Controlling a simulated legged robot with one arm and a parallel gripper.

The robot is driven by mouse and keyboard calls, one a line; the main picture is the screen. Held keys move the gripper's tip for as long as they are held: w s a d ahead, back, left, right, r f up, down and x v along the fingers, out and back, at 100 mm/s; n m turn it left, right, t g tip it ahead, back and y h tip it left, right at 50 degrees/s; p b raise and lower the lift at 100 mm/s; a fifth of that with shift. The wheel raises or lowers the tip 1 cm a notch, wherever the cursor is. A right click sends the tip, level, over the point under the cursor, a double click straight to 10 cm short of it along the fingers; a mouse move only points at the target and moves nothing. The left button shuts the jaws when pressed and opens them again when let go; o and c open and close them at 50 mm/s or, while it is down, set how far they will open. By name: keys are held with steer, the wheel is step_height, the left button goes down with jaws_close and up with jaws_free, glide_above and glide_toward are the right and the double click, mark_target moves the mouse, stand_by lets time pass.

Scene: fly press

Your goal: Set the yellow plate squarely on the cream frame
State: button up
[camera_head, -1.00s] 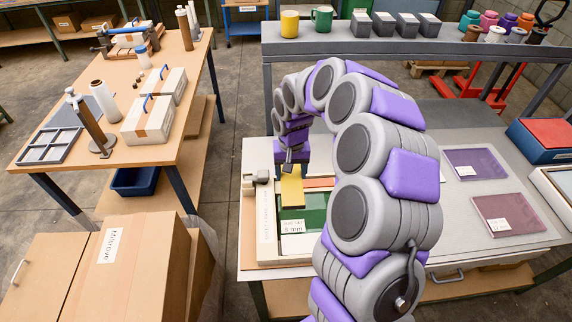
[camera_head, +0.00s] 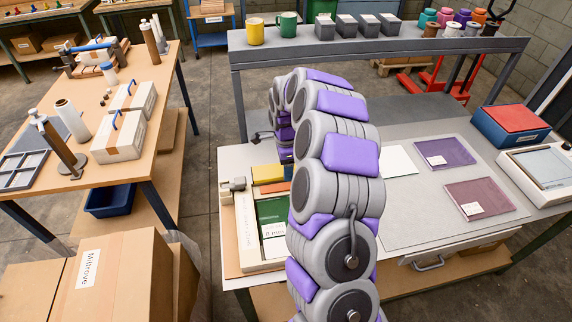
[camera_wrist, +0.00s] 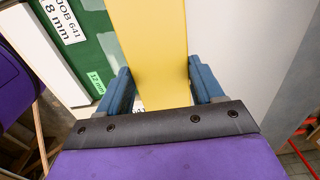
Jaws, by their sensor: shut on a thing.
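The yellow plate (camera_head: 266,174) is at the far end of the cream frame (camera_head: 246,232) in the head view, beyond an orange strip. In the wrist view the yellow plate (camera_wrist: 152,40) runs between the two blue fingers of my gripper (camera_wrist: 158,88), which is shut on it. It covers part of the green panel (camera_wrist: 98,50) in that view. Whether the plate touches the frame or hangs above it, I cannot tell. In the head view my arm hides the fingers and the frame's right side.
The green panel (camera_head: 270,212) with white labels lies inside the frame. A white sheet (camera_head: 398,160) and two purple plates (camera_head: 444,153) lie on the grey bench to the right. A raised shelf (camera_head: 380,50) with mugs and boxes spans the back.

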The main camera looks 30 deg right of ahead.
mark_target(286, 188)
steer(key=shift+f, duration=0.7)
steer(key=f, duration=0.2)
steer(key=f+b, duration=0.1)
steer(key=shift+d+f, duration=0.3)
steer(key=shift+a+f, duration=0.15)
steer(key=shift+f, duration=0.8)
steer(key=shift+f, duration=0.35)
steer(key=o, duration=1.2)
steer(key=shift+r, duration=0.1)
step_height(286, 188, up, 17)
steer(key=p, duration=0.3)
steer(key=shift+r, duration=0.1)
